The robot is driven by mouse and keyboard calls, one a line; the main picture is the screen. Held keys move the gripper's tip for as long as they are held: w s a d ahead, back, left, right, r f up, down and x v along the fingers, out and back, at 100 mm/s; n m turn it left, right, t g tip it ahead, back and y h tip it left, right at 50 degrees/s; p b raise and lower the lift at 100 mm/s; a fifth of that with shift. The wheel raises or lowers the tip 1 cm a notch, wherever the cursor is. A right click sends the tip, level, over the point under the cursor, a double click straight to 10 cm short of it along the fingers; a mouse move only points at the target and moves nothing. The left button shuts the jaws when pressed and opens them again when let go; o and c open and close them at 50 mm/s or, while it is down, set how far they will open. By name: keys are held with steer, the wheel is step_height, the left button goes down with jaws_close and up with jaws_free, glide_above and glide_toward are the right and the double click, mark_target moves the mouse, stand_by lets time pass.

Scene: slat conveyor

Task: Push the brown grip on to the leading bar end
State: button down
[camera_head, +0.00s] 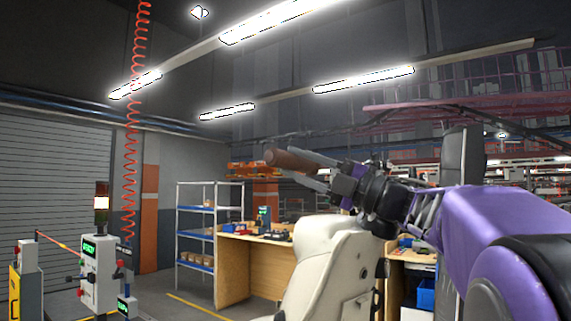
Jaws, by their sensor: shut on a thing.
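My gripper (316,169) is raised in the middle of the view at the end of my purple arm, with its fingers pointing left. It is shut on the brown grip (287,159), a short rounded cylinder that sticks out to the left beyond the fingertips. The grip lies nearly level, its left end slightly higher, and is held up in the air. The fingers hide part of its right end. I cannot make out a bar end in this view.
A cream moulded body (325,272) stands below my gripper; I cannot tell what it is. Behind are a wooden workbench (233,268) and a shelf rack (196,239). A control post (100,268) with a lamp and a coiled red hose (132,130) are at left.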

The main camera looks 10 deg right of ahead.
mark_target(313, 167)
steer(key=w+d+p, duration=0.2)
steer(key=d, duration=0.1)
steer(key=shift+w+d+f+p, duration=0.1)
steer(key=shift+w+d+p, duration=0.1)
steer(key=shift+w+p, duration=0.1)
steer(key=shift+w+d+f, duration=0.15)
steer(key=shift+w+d, duration=0.45)
steer(key=shift+d, duration=0.25)
steer(key=shift+s+f, duration=0.1)
steer(key=shift+d, duration=0.15)
stand_by(0.5)
steer(key=shift+w+d, duration=0.65)
steer(key=shift+d, duration=0.05)
steer(key=shift+d, duration=0.1)
steer(key=shift+w+d+f+p, duration=0.15)
steer(key=shift+w+d+p, duration=0.5)
steer(key=shift+d, duration=0.15)
steer(key=shift+d, duration=0.1)
stand_by(0.4)
